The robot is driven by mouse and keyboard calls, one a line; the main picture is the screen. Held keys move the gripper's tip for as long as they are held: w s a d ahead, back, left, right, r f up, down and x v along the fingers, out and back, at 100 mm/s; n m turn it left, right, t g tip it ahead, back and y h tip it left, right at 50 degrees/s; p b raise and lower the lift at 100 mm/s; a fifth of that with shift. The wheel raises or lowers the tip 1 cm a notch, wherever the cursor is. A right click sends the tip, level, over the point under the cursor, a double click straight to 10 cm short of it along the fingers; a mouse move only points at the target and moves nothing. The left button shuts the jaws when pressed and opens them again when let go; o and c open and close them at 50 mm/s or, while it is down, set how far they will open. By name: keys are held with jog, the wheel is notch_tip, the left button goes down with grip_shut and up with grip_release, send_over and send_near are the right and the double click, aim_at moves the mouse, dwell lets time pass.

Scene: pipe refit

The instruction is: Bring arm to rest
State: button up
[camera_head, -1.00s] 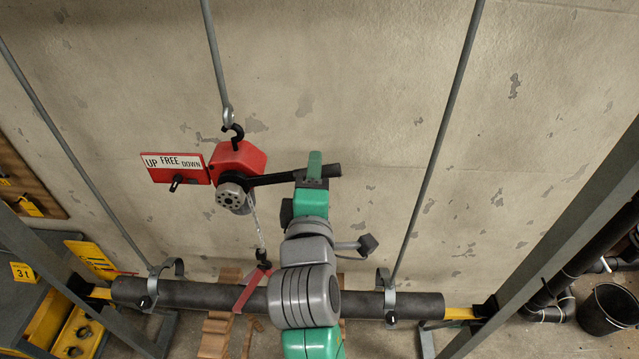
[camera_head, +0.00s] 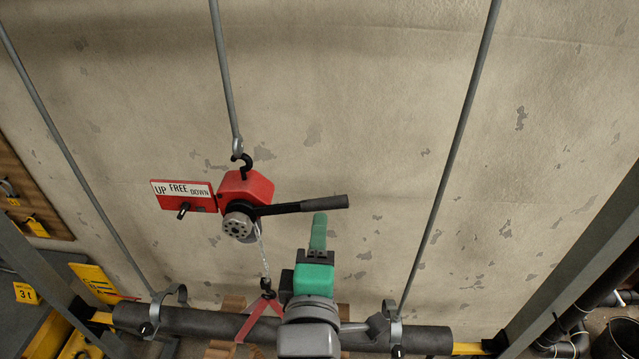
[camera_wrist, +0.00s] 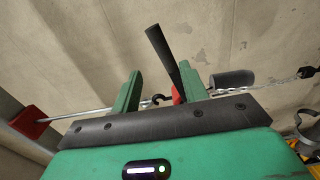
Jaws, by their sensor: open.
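My gripper (camera_head: 319,218) is in the lower middle of the head view, with its green fingers pointing up the picture. It is below the black lever handle (camera_head: 310,205) of the red chain hoist (camera_head: 250,188), with a small visible gap. In the wrist view my gripper (camera_wrist: 160,72) has its two green fingers spread apart with nothing held. The lever handle (camera_wrist: 160,48) shows beyond and between the fingers, and I see no contact. My arm's lower links are cut off by the bottom edge of the head view.
The hoist hangs from a rod by a hook (camera_head: 242,162); its chain (camera_head: 262,250) runs to a red sling (camera_head: 264,310) at the dark pipe (camera_head: 200,322). Clamps (camera_head: 390,325) on rods flank my arm. The wall (camera_head: 400,100) above is clear.

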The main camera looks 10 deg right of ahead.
jog(key=s+a+r+m+t+y, duration=0.1)
jog(key=s+r+m, duration=0.3)
jog(key=r, duration=0.4)
jog(key=s+a+r+m+t+y, duration=0.1)
jog(key=s+r+m+t, duration=0.2)
jog(key=r, duration=0.6)
jog(key=s+a+r+m+t+y, duration=0.1)
jog(key=s+a+r+m+t, duration=0.1)
jog(key=s+r+m, duration=0.5)
notch_tip(320, 180, up, 2)
jog(key=shift+s+r+m+t, duration=0.2)
jog(key=shift+m+t, duration=0.4)
jog(key=shift+m, duration=0.4)
